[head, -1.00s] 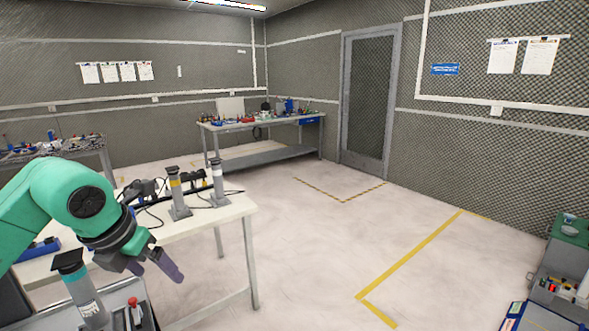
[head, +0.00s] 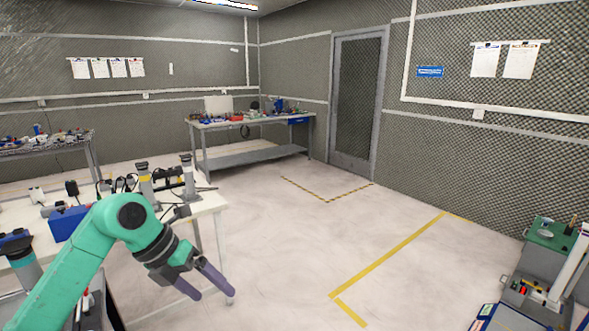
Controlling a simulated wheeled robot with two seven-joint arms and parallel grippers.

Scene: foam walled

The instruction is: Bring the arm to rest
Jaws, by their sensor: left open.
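My left arm comes in from the lower left, green with a dark wrist. My left gripper (head: 208,288) is open and empty, its two purple-grey fingers pointing down and to the right. In the picture it lies over the front right corner of the near white table and the floor beside it. My right gripper is not in view.
The near table (head: 207,203) bears a blue box (head: 67,223), grey cylinders with dark caps (head: 144,178) and black cables. A workbench (head: 250,121) stands at the back by a door (head: 356,100). A cart (head: 541,262) stands at the right. The middle floor is clear.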

